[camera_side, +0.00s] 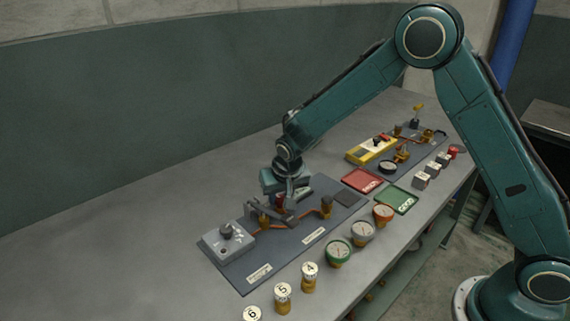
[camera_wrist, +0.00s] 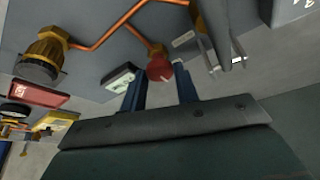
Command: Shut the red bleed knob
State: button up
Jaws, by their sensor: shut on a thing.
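The red bleed knob (camera_wrist: 159,71) shows in the wrist view, at the end of a copper pipe run, with a pale mark on its face. In the side view it is a small red patch (camera_side: 280,199) below my gripper, mostly hidden. My gripper (camera_side: 287,194) points down over the dark panel (camera_side: 249,281). In the wrist view its two blue fingers (camera_wrist: 160,80) reach up to either side of the red knob and are shut on it.
A grey box with a black knob (camera_side: 227,240) stands at the panel's near left end. Brass fittings (camera_side: 326,206) and copper pipes lie close by. Round gauges (camera_side: 338,252) and numbered cylinders line the table's front. Red (camera_side: 362,180) and green (camera_side: 396,199) trays lie to the right. The table's left is clear.

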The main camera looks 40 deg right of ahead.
jog(key=o, duration=1)
jog(key=shift+c, duration=0.2)
jog(key=shift+r, duration=0.15)
jog(key=v, duration=1.3)
jog(key=shift+s+r, duration=0.2)
jog(key=shift+s, duration=0.05)
jog(key=s+d+r+n+y, duration=0.1)
jog(key=s+d+r, duration=0.2)
jog(key=s+r, duration=0.3)
jog(key=s+d+r+n, duration=0.1)
jog(key=s+d+r, duration=0.25)
jog(key=s, duration=0.35)
jog(key=s+d+n+t, duration=0.1)
jog(key=s+n, duration=0.1)
jog(key=s, duration=1.4)
jog(key=shift+r+n+t+y, duration=0.15)
jog(key=shift+n+t+y, duration=0.15)
jog(key=shift+y, duration=0.1)
